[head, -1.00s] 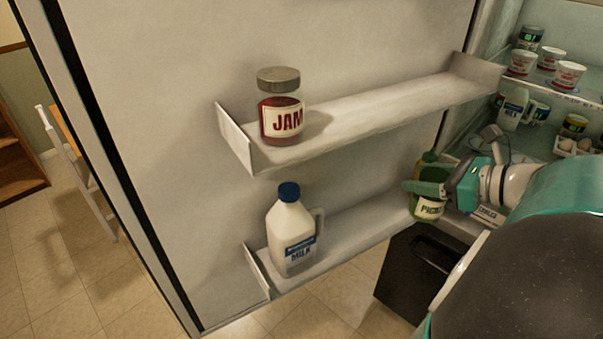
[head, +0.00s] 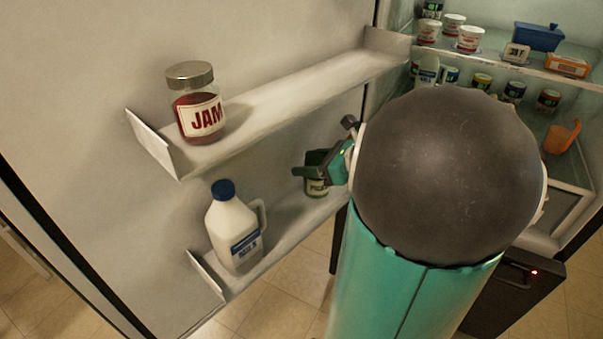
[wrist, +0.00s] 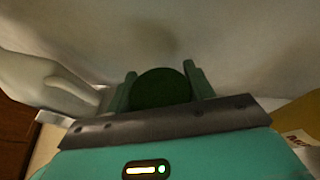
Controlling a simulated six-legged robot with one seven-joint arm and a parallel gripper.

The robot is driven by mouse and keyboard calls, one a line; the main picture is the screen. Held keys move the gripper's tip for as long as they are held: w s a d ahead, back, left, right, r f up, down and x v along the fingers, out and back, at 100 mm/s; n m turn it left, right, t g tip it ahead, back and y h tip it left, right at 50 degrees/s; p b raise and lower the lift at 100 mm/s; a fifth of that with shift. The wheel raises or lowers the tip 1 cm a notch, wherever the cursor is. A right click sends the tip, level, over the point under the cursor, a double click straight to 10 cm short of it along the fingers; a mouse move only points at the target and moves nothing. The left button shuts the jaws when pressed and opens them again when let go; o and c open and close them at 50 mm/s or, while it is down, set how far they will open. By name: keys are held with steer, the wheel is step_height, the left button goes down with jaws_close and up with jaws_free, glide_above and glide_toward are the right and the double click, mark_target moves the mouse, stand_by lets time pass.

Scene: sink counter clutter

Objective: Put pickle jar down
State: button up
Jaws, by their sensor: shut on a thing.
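The pickle jar (head: 317,187) is green with a pale label, at the right part of the lower door shelf (head: 283,232) in the head view. My gripper (head: 308,167) is shut around its upper part. In the wrist view the jar's dark green round lid (wrist: 160,88) sits between the two fingers of my gripper (wrist: 160,72). The jar looks upright. I cannot tell whether its base touches the shelf. My arm hides the area right of it.
A milk jug (head: 232,230) stands on the same shelf, left of the jar, with bare shelf between. A jam jar (head: 199,115) stands on the upper door shelf (head: 290,95). A yellow object (wrist: 300,115) is at right in the wrist view. Stocked fridge shelves (head: 550,80) are at right.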

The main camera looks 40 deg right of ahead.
steer(key=f, duration=0.2)
steer(key=w+f, duration=0.1)
steer(key=shift+w+a+f, duration=0.15)
steer(key=shift+w+f, duration=0.05)
steer(key=shift+f, duration=0.6)
steer(key=o, duration=1)
steer(key=shift+f, duration=0.15)
steer(key=shift+c, duration=0.2)
steer(key=shift+s+r, duration=0.1)
steer(key=shift+r, duration=0.1)
steer(key=v, duration=1.1)
steer(key=shift+s, duration=0.35)
steer(key=shift+r, duration=0.15)
